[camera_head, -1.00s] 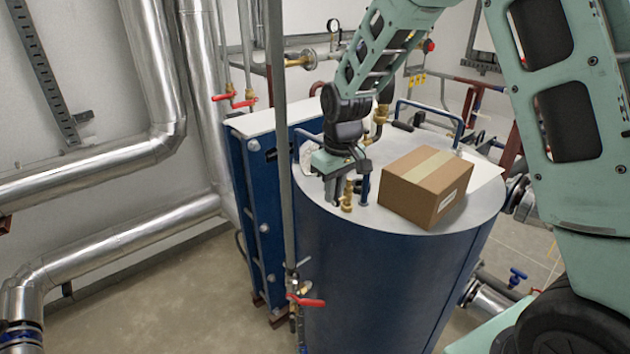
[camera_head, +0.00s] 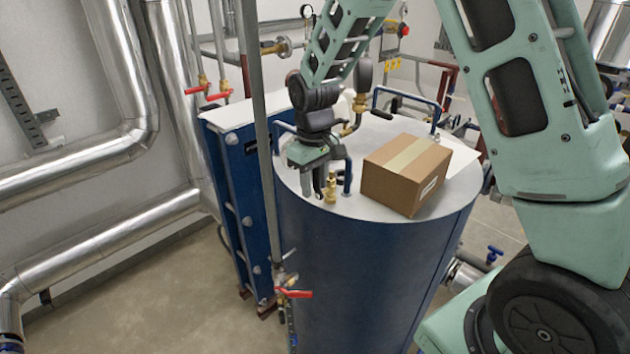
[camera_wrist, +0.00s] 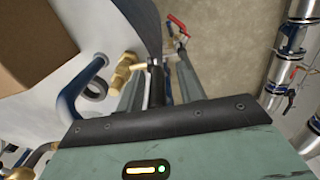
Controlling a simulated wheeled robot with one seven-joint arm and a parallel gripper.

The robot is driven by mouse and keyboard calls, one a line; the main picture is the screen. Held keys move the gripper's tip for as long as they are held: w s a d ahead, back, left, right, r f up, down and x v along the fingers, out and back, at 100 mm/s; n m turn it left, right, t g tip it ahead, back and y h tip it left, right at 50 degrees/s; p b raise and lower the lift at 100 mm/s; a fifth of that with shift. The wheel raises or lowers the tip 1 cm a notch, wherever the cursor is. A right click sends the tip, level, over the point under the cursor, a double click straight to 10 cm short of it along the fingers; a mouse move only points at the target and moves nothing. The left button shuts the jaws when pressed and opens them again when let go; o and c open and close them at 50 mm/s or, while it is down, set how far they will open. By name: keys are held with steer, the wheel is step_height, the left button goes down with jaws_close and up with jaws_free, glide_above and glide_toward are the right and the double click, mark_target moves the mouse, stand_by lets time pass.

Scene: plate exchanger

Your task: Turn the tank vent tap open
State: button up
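The tank vent tap (camera_head: 330,190) is a small brass fitting on the front left rim of the blue tank's pale top. My gripper (camera_head: 318,188) points down right beside it, on its left. In the wrist view the brass tap body (camera_wrist: 122,72) lies just left of my gripper (camera_wrist: 160,72). A dark bar (camera_wrist: 157,88), which looks like the tap's lever, stands between the two fingers. The fingers are apart, with gaps seen on both sides of the bar. Whether a finger touches it I cannot tell. The lever is hidden by my gripper in the head view.
A cardboard box (camera_head: 406,175) sits on the tank top close to the right. Blue bent tube handles (camera_head: 347,178) rise beside the tap. A grey upright pipe with a red-handled valve (camera_head: 294,293) runs in front of the tank's left side. A blue plate exchanger (camera_head: 232,180) stands at left.

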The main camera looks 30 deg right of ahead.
step_height(320, 180, up, 18)
steer(key=b, duration=0.5)
steer(key=shift+f+b, duration=0.25)
steer(key=shift+b, duration=0.1)
steer(key=shift+w, duration=0.1)
steer(key=s+a+f+n+b, duration=0.3)
steer(key=s+a+f+b, duration=0.5)
steer(key=s+a+f, duration=0.7)
steer(key=s+f+n+b, duration=0.1)
steer(key=s+f+b, duration=0.3)
steer(key=s+f, duration=0.8)
steer(key=shift+s+f+n+y, duration=0.3)
steer(key=shift+s, duration=0.4)
